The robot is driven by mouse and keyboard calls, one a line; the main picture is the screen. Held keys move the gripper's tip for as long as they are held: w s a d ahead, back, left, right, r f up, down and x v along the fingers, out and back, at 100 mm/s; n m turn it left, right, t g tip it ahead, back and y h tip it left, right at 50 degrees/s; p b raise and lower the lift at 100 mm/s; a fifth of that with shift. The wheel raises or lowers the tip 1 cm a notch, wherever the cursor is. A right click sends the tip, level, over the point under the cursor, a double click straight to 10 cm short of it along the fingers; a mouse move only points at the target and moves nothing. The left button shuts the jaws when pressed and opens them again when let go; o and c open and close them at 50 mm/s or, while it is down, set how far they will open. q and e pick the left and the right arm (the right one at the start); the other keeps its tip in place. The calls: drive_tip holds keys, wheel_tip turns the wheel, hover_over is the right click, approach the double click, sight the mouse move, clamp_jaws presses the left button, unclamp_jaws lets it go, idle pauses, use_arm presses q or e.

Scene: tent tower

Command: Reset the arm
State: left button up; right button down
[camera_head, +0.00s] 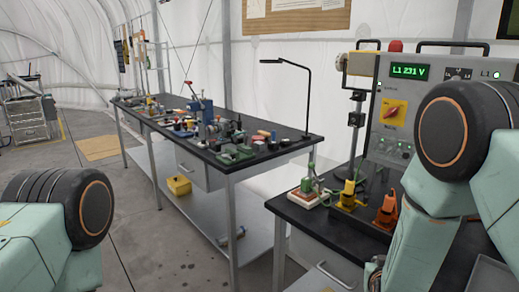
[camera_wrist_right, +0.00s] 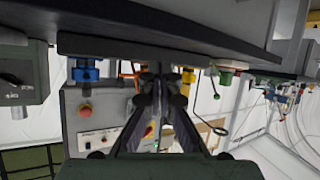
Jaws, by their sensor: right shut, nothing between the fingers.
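My right arm (camera_head: 440,215) stands large at the right edge of the head view, in front of the control panel and the near bench. Its gripper is hidden there. In the right wrist view my right gripper (camera_wrist_right: 160,84) points into the picture, its dark fingers shut and empty. That view looks upside down, with a dark bench edge across the top. My left arm (camera_head: 50,225) shows only as a bent joint at the lower left of the head view. Its gripper is out of view.
The near bench (camera_head: 328,228) holds green, yellow and orange connectors (camera_head: 388,212) close beside my right arm. A grey control panel (camera_head: 400,105) stands behind. A long, cluttered workbench (camera_head: 285,150) with a lamp (camera_head: 308,92) fills the middle. Open floor (camera_head: 165,235) lies left.

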drive_tip(key=s+a+f+n+g+y+b, duration=0.1)
drive_tip(key=s+a+f+g+y, duration=0.15)
drive_tip(key=s+f, duration=0.55)
drive_tip(key=s+a+f+n+g+y, duration=0.1)
drive_tip(key=s+f+g, duration=0.3)
drive_tip(key=s+f, duration=0.45)
drive_tip(key=s+a+f+g, duration=0.1)
drive_tip(key=s+f+g, duration=0.1)
drive_tip(key=s, duration=0.9)
drive_tip(key=s+a+f+g+y+b, duration=0.1)
drive_tip(key=s+f+g, duration=0.1)
drive_tip(key=s, duration=0.9)
drive_tip(key=shift+s+a+n+g+b, duration=0.2)
drive_tip(key=shift+s+n+g+b, duration=0.15)
drive_tip(key=shift+g, duration=0.3)
drive_tip(key=shift+r, duration=0.1)
drive_tip(key=shift+d, duration=0.1)
